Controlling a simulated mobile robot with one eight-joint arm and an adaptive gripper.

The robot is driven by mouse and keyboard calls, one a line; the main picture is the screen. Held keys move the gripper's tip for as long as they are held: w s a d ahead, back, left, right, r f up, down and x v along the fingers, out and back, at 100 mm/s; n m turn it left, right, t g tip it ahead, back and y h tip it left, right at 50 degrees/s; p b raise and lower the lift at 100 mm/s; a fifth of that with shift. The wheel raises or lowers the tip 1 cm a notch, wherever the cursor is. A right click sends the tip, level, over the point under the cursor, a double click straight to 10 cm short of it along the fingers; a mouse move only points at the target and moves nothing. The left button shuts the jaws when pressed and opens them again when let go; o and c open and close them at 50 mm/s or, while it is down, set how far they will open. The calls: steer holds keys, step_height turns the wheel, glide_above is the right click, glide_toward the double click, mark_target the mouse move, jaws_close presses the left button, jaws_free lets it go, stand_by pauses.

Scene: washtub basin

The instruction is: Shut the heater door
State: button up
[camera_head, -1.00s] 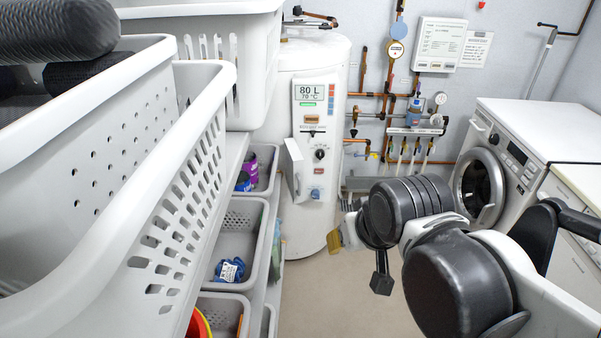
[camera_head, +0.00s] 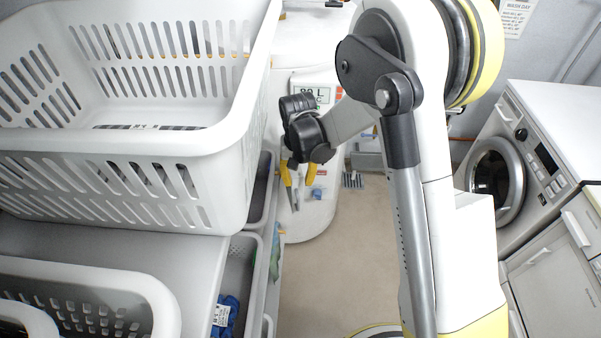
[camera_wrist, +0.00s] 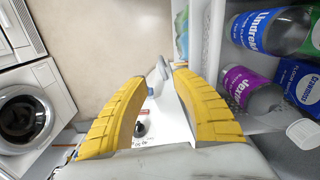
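The heater is a white cylinder (camera_head: 318,215) at the back in the head view, with its display partly covered by my arm. My gripper (camera_head: 297,180) has yellow fingers and is in front of the heater's lower panel, hiding much of it. In the wrist view the two fingers of my gripper (camera_wrist: 160,105) are spread apart. Between them show the white panel with a dark knob (camera_wrist: 139,129) and a pale upright piece that looks like the heater door (camera_wrist: 163,70), standing out from the panel. I cannot tell whether a finger touches the door.
White laundry baskets (camera_head: 120,140) and a shelf with grey bins (camera_head: 240,262) stand close on the left of my arm. Bottles (camera_wrist: 268,32) are beside the right finger in the wrist view. A washing machine (camera_head: 535,165) stands at right. The floor (camera_head: 335,275) is clear.

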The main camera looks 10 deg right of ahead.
mark_target(298, 197)
steer(key=shift+w+f, duration=0.25)
steer(key=shift+f, duration=0.1)
step_height(298, 197, down, 11)
steer(key=b, duration=0.3)
steer(key=shift+s+r, duration=0.1)
jaws_close()
